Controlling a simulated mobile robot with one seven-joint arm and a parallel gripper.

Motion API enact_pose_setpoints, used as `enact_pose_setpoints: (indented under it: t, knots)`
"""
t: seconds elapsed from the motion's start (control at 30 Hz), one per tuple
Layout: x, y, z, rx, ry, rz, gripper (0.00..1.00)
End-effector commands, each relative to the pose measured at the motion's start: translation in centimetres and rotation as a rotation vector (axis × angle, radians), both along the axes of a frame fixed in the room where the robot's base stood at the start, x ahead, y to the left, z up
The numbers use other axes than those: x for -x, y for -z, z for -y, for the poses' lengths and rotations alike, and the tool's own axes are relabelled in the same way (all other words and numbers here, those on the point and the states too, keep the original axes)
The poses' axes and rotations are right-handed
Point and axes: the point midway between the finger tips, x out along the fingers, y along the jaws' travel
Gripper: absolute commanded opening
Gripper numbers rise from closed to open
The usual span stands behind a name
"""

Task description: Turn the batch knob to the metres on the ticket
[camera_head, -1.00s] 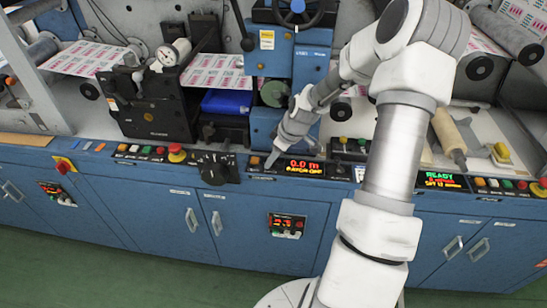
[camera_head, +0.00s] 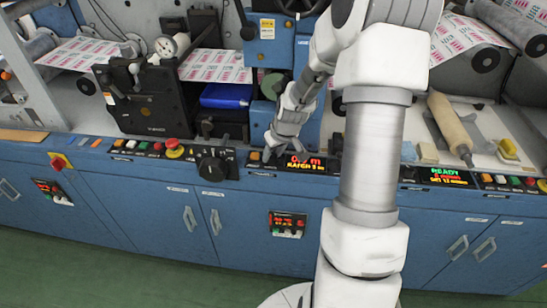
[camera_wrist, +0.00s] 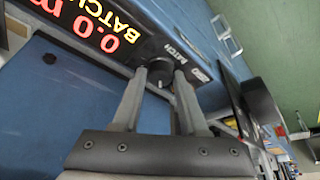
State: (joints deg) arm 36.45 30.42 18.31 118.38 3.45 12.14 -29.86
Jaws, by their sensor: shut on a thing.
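The batch knob (camera_wrist: 160,70) is a small dark round knob beside the "BATCH" lettering in the wrist view. My gripper (camera_wrist: 157,74) is shut on it, one finger on each side. In the head view my gripper (camera_head: 268,156) reaches down to the front panel, and the knob is too small and covered to make out. The batch display (camera_head: 302,163) is just right of my gripper. In the wrist view the display (camera_wrist: 85,22) reads 0.0 m in red over a yellow "BATCH" line that is cut off. I cannot make out the ticket.
A large black rotary switch (camera_head: 213,168) and a red mushroom button (camera_head: 174,149) are left of my gripper on the panel. A blue block (camera_head: 226,96) lies behind. A tan roller (camera_head: 450,124) and a green-lit display (camera_head: 444,176) are to the right.

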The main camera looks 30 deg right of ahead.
Motion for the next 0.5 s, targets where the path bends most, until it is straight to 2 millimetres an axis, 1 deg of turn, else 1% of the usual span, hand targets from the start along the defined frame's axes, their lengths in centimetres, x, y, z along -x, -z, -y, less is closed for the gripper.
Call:
enact_pose_setpoints:
  t: [0.03,0.5]
  knots:
    - [-0.06,0.22,-0.19,0.004,0.035,0.001,0.0]
    - [-0.07,-0.09,-0.49,0.002,0.409,-0.002,0.0]
